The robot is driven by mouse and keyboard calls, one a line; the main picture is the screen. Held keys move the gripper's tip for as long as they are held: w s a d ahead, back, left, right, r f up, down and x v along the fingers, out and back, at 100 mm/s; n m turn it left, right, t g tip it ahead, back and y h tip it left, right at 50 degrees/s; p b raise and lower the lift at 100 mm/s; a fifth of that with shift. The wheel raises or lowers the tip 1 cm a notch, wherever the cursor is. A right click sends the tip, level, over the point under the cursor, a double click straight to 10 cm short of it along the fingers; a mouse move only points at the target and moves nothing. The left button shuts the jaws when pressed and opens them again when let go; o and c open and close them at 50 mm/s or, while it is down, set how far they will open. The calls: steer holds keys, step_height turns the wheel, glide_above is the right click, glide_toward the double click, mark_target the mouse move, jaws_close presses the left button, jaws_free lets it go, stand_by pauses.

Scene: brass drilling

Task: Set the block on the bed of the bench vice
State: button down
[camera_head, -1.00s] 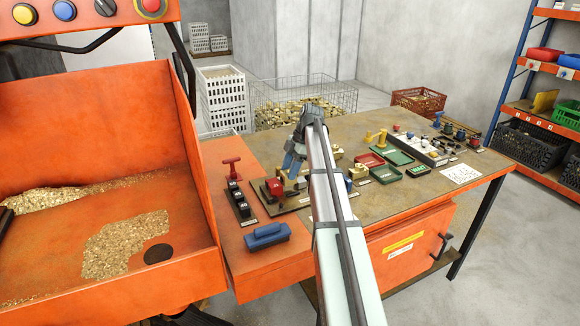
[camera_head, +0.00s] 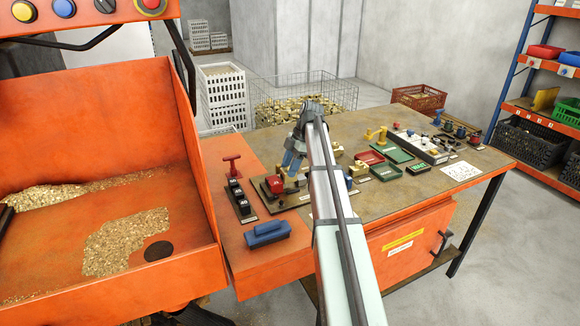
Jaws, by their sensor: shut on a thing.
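My gripper (camera_head: 291,166) is at the end of my arm over the near left part of the workbench, pointing down. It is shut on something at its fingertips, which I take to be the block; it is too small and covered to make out. Just below and left of the fingertips is a low dark fixture with a red part (camera_head: 275,184), which looks like the bench vice. Its bed is partly hidden by the gripper, and I cannot tell whether the held thing touches it.
Red and green trays (camera_head: 393,155) lie to the right of my arm. An orange machine tray (camera_head: 100,210) rises at left.

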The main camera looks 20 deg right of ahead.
steer(key=shift+f, duration=1.25)
stand_by(1.7)
steer(key=shift+c, duration=0.3)
jaws_free()
stand_by(0.4)
steer(key=shift+r, duration=3.5)
